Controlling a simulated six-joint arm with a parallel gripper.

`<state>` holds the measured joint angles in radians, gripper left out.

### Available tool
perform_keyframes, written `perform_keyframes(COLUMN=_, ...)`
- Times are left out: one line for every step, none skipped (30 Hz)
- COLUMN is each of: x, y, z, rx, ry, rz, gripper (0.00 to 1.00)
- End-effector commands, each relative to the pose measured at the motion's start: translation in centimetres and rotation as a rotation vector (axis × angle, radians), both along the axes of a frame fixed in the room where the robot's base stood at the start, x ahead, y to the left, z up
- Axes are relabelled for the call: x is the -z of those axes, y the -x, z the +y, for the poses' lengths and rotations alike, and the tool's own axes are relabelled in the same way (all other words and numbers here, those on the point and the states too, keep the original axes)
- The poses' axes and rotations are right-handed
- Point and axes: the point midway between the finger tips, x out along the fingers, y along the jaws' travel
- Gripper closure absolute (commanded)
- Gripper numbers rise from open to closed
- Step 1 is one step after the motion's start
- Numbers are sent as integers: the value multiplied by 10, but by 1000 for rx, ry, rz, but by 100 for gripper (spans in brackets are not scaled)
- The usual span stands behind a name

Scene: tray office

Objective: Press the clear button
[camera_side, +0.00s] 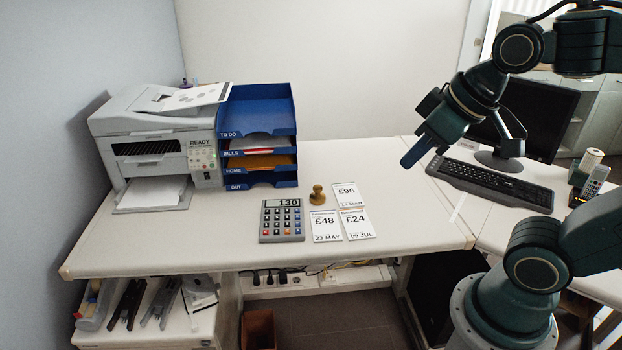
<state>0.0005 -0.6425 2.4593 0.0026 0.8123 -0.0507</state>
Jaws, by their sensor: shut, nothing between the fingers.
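A grey calculator (282,221) lies flat on the desk near its front edge. Its display reads 130. It has rows of small dark, blue and red keys, but the key labels are too small to read, so I cannot tell which one is the clear button. My gripper (411,161) is shut and empty. It hangs in the air to the right of the calculator and well above the desk, left of the keyboard. Nothing touches the calculator.
Price cards (326,227) and a brass-coloured stamp (318,195) lie just right of the calculator. A blue tray stack (268,185) and a printer (150,130) stand behind it to the left. A keyboard (490,184) and monitor (540,117) stand at the right. The desk between cards and keyboard is clear.

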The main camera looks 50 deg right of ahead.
Motion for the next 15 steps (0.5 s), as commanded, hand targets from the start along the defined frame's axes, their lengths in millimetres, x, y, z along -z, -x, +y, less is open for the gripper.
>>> perform_keyframes(x=0, y=-9, z=0, rx=-7, ry=5, rz=0, gripper=100)
perform_keyframes(x=0, y=-14, z=0, rx=-14, ry=9, rz=-4, gripper=100)
perform_keyframes(x=0, y=-21, z=-1, rx=-24, ry=15, rz=-7, gripper=100)
perform_keyframes(x=0, y=-27, z=-1, rx=-29, ry=19, rz=-11, gripper=100)
perform_keyframes(x=0, y=-33, z=-1, rx=-36, ry=24, rz=-15, gripper=100)
perform_keyframes(x=0, y=-40, z=-1, rx=-45, ry=30, rz=-19, gripper=100)
perform_keyframes(x=1, y=-46, z=-1, rx=-52, ry=35, rz=-22, gripper=100)
perform_keyframes(x=1, y=-52, z=-1, rx=-59, ry=38, rz=-26, gripper=100)
perform_keyframes(x=2, y=-60, z=-2, rx=-67, ry=45, rz=-30, gripper=100)
perform_keyframes(x=2, y=-66, z=-2, rx=-75, ry=51, rz=-35, gripper=100)
perform_keyframes(x=3, y=-71, z=-2, rx=-81, ry=55, rz=-37, gripper=100)
perform_keyframes(x=4, y=-79, z=-2, rx=-90, ry=61, rz=-42, gripper=100)
perform_keyframes(x=5, y=-85, z=-2, rx=-97, ry=66, rz=-45, gripper=100)
perform_keyframes(x=6, y=-91, z=-3, rx=-103, ry=70, rz=-49, gripper=100)
perform_keyframes(x=8, y=-98, z=-3, rx=-112, ry=77, rz=-52, gripper=100)
